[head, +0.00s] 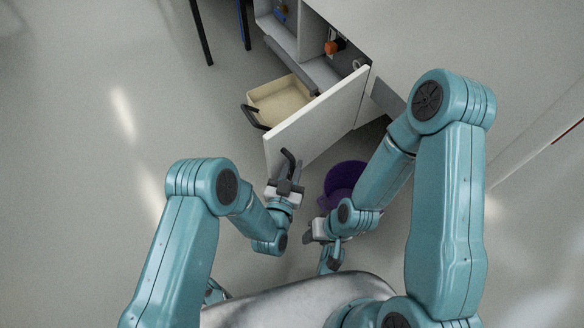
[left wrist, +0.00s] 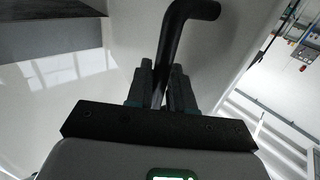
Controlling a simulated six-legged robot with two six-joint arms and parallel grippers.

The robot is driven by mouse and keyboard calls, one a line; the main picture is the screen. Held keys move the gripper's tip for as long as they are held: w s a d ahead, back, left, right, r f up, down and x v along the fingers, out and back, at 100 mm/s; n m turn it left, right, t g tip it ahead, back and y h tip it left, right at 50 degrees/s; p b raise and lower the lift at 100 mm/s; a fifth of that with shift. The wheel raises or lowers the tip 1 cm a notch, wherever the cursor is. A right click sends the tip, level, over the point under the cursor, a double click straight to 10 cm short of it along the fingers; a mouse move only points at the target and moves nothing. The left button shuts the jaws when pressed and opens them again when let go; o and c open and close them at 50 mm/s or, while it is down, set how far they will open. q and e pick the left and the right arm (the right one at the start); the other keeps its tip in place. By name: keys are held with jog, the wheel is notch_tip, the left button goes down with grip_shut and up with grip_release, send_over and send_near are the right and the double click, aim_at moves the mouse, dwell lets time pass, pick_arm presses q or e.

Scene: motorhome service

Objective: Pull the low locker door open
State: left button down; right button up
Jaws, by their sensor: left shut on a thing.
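The low locker door (head: 322,118) is a pale flat panel in the head view, standing swung out from the white body of the locker, with the interior showing behind it. Its black bar handle (head: 289,158) is on the near face close to the free edge. My left gripper (head: 286,181) is shut on this handle. In the left wrist view the dark fingers (left wrist: 161,88) close on the lower part of the bent black handle (left wrist: 178,35). My right gripper (head: 312,233) is low, right of the left one and apart from the door; its fingers are too small to read.
A purple bucket (head: 341,182) stands on the floor close to the door's near side. An orange fitting (head: 333,46) shows inside the locker. The floor at left is clear.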

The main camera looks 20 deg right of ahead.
pick_arm(q)
jog(key=shift+s+d, duration=0.1)
dwell(0.5)
jog(key=c, duration=1.2)
grip_release()
jog(key=shift+o, duration=0.2)
